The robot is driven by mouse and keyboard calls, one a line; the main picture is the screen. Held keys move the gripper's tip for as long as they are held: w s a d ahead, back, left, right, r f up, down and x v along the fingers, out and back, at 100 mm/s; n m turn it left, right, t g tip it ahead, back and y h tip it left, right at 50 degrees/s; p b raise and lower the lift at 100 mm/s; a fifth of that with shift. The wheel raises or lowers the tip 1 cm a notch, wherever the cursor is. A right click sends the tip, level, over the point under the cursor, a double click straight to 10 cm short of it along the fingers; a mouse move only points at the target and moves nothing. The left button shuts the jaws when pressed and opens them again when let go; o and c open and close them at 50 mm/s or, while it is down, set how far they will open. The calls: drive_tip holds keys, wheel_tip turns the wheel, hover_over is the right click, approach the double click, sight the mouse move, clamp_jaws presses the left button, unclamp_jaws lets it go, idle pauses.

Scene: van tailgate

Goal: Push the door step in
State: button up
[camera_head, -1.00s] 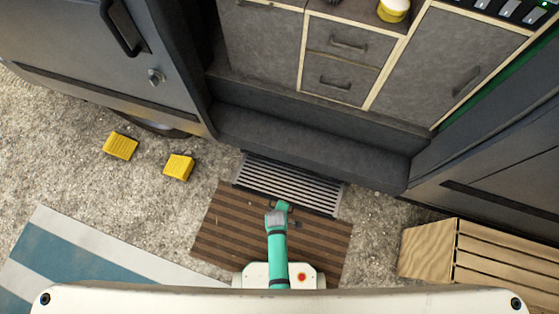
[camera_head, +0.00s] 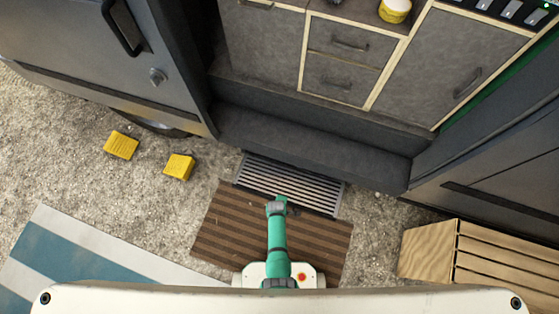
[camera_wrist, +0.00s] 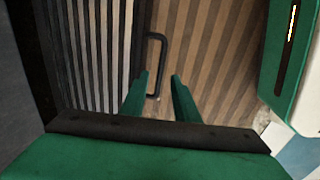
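The door step (camera_head: 288,183) is a ribbed grey slatted tread, sticking out from below the van's doorway sill over a striped mat. It also shows at the left of the wrist view (camera_wrist: 88,55). A dark U-shaped handle (camera_wrist: 163,60) stands out from the step's outer edge. My gripper (camera_head: 280,199) is at the step's outer edge in the head view. In the wrist view my green fingers (camera_wrist: 159,80) are apart, with part of the handle showing between them. I cannot tell whether they touch it. The handle is hidden in the head view.
The brown striped mat (camera_head: 235,225) lies under my arm. A wooden crate (camera_head: 480,255) stands at the right. Two yellow blocks (camera_head: 121,145) (camera_head: 178,166) lie on the gravel at the left. The open van door (camera_head: 110,55) is at the upper left, with drawers (camera_head: 345,60) inside.

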drive_tip(key=shift+w+d+f, duration=0.1)
drive_tip(key=shift+w+f, duration=0.1)
drive_tip(key=shift+f, duration=1.3)
clamp_jaws()
